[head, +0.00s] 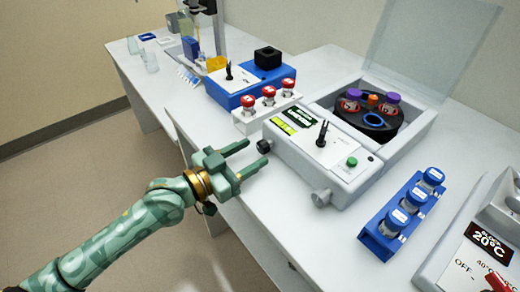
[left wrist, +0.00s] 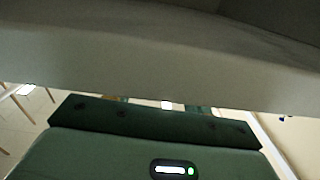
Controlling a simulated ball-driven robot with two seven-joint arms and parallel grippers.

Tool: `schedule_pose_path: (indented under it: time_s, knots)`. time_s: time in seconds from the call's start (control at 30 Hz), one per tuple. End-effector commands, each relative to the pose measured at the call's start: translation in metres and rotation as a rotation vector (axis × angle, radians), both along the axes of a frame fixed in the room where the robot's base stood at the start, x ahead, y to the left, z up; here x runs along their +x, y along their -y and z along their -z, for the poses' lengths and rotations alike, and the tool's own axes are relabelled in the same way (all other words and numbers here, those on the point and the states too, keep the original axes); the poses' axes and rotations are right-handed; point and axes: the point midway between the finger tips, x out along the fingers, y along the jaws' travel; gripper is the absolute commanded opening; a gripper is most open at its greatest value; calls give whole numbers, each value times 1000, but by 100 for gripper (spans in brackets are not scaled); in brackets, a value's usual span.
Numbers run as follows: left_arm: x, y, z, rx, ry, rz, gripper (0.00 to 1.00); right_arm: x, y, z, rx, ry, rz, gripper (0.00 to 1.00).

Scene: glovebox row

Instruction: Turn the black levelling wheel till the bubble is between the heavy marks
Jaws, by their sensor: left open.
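The black levelling wheel (head: 263,146) sticks out from the near left corner of the white centrifuge (head: 340,175). A yellow-green bubble vial (head: 284,127) is set in the casing just above it; the bubble's place between its marks is too small to tell. My left gripper (head: 255,153) is open, its two green fingers pointing towards the wheel from the table's front edge. In the head view the fingertips lie close to the wheel; I cannot tell whether they touch it. The left wrist view shows my gripper body (left wrist: 155,138) and a pale surface across the top, but no wheel. My right gripper is out of view.
A grey knob (head: 321,198) projects from the centrifuge's near right corner. Its raised lid (head: 425,45) stands behind the rotor. A white rack with red-capped vials (head: 268,103) and a blue device (head: 245,85) stand left; a blue vial rack (head: 378,240) stands right.

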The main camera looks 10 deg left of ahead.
Motion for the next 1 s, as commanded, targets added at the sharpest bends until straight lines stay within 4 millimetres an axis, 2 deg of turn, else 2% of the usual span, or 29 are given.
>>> schedule_pose_path:
  time_s: [0.2, 0.57, 0.7, 0.73, 0.87, 1.0]
  knots:
    - [21, 21, 1, -1, -1, 0, 50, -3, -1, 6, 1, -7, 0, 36]
    - [24, 25, 0, 1, -1, 0, 50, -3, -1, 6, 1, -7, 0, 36]
    - [24, 24, 0, 1, -1, 0, 11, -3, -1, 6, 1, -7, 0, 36]
    - [24, 24, 0, 1, -1, 0, 5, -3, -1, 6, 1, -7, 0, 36]
    - [24, 24, -1, -4, -7, 0, 5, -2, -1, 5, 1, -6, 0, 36]
    - [24, 24, -4, -74, -75, 0, 5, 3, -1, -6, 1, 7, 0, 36]
